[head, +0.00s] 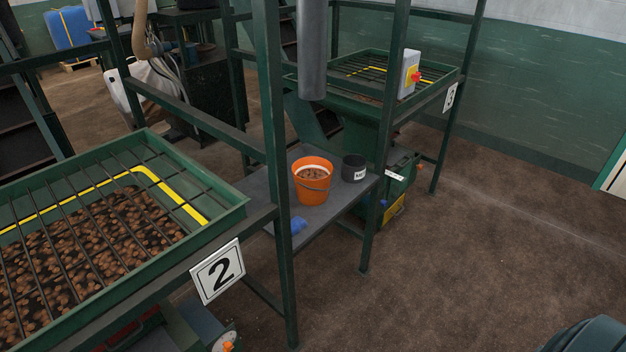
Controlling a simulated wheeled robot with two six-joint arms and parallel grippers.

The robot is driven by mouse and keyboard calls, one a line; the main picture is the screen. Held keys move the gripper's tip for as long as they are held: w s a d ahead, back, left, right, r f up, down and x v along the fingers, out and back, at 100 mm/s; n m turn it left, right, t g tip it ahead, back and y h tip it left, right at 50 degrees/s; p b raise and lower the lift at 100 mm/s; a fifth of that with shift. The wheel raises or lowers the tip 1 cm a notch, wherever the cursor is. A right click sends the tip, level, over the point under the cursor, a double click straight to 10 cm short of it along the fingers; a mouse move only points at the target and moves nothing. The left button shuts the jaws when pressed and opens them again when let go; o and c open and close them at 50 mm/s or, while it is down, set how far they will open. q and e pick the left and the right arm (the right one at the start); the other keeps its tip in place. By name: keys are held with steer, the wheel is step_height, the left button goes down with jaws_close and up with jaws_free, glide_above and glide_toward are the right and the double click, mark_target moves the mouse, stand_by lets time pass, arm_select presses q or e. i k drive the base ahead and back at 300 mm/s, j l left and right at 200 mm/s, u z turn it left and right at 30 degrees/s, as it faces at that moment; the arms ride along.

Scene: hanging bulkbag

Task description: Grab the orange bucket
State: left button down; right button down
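The orange bucket (313,184) stands upright on a grey shelf (325,213) between the green frames, in the middle of the head view. It holds brown pieces, and a thin handle hangs across its front. A dark cup (354,168) with a white label stands just to its right. Neither of my grippers can be made out in the head view.
A green grated hopper (225,202) with brown pieces and a "2" sign (217,271) fills the left. A green post (278,180) stands left of the bucket. A blue item (298,226) lies on the shelf. Brown floor (480,260) is open at right.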

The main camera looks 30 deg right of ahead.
mark_target(312, 175)
steer(key=i+l, duration=0.1)
steer(key=l, duration=0.25)
steer(key=i+l, duration=0.15)
steer(key=l, duration=0.2)
steer(key=i+l, duration=0.1)
steer(key=l, duration=0.25)
steer(key=i+l+u, duration=0.1)
steer(key=l, duration=0.25)
steer(key=i+l, duration=0.15)
steer(key=l, duration=0.2)
